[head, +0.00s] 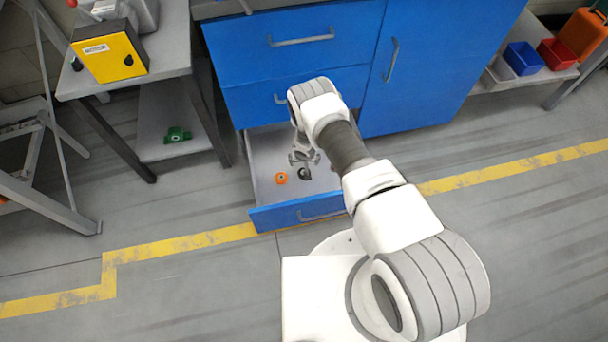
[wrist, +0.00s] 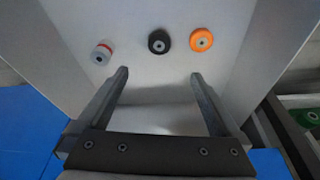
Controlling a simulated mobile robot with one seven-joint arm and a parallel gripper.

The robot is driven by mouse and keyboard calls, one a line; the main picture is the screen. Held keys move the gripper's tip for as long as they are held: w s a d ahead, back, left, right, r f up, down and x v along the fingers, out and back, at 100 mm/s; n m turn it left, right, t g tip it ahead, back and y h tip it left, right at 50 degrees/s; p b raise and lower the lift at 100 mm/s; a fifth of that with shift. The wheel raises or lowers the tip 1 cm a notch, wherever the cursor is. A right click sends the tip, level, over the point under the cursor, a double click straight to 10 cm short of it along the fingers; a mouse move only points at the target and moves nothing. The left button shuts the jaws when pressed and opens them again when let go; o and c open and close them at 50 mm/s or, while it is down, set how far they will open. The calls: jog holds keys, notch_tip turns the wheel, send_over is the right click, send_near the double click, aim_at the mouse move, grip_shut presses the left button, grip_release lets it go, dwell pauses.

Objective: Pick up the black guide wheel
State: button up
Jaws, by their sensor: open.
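The black guide wheel (wrist: 158,41) lies in the open drawer, between an orange wheel and a grey and red wheel in the wrist view. In the head view the black wheel (head: 304,173) shows just below my gripper, partly hidden by it. My gripper (wrist: 160,76) is open and empty, with its two fingers pointing into the drawer. In the wrist view the black wheel appears beyond the fingertips, roughly midway between them. No finger visibly touches it.
The orange wheel (wrist: 201,40) and the grey and red wheel (wrist: 101,53) lie on either side. The drawer (head: 262,218) has raised walls and stands out from the blue cabinet (head: 350,40). A grey table with a yellow box (head: 110,55) stands at left.

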jog(key=b+x, duration=0.3)
jog(key=x, duration=0.2)
jog(key=b+x, duration=0.4)
jog(key=x, duration=0.2)
jog(key=shift+s+f, duration=0.1)
jog(key=shift+s, duration=0.1)
jog(key=b+x, duration=0.6)
jog(key=shift+w+d+f, duration=0.1)
jog(key=shift+w, duration=0.2)
jog(key=c, duration=1.4)
